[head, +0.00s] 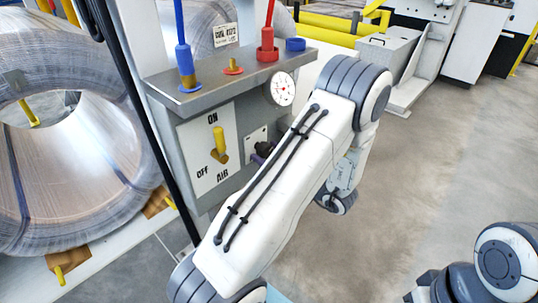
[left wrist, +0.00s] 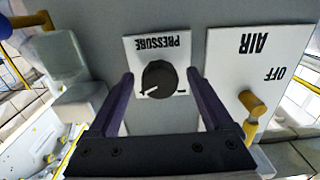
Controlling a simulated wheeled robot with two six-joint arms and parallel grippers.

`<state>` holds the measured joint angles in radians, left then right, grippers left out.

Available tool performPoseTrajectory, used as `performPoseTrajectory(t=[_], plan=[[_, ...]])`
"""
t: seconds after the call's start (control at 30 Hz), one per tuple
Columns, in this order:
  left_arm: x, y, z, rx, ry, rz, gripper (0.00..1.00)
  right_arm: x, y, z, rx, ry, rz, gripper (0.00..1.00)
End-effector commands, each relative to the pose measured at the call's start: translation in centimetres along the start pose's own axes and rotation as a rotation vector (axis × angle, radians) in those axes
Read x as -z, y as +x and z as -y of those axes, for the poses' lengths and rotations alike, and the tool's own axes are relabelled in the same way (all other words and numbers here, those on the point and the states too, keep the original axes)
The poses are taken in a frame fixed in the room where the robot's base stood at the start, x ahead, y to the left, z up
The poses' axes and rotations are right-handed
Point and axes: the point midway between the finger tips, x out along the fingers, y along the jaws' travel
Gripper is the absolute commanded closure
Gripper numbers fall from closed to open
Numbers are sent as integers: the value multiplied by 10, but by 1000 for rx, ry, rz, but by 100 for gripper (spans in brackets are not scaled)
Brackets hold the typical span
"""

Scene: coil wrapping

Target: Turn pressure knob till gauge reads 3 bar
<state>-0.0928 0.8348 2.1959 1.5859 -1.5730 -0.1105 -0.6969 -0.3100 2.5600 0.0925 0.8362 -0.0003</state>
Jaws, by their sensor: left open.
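The black pressure knob (left wrist: 160,79) sits on a white PRESSURE plate (left wrist: 134,50), upside down in the left wrist view. Its white pointer mark points to the lower left there. My left gripper (left wrist: 160,76) is open, with one purple finger on each side of the knob and a visible gap to both. In the head view my left arm covers much of this gripper, and the knob (head: 264,149) shows small beside it. The round white gauge (head: 281,88) is on the box front above the knob; its reading is too small to tell. My right gripper is out of view.
A yellow AIR lever (head: 219,145) stands on the ON/OFF plate beside the knob. Blue (head: 184,56) and red (head: 267,42) hose fittings stand on the box top. A large wrapped coil (head: 95,150) is at left.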

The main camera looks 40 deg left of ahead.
Motion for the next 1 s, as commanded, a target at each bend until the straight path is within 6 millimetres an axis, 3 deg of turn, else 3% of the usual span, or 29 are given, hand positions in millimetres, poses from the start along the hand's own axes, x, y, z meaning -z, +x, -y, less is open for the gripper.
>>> performPoseTrajectory(t=[0.17,0.3,0.4,0.67,1.0], plan=[[0,0,0,-1,0,0,16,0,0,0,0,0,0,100],[0,0,0,-1,0,0,69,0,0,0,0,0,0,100],[0,-1,0,-1,0,0,100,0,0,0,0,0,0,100],[2,-1,0,-1,30,1,100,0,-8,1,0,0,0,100],[7,-1,0,-1,231,2,100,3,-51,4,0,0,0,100]])
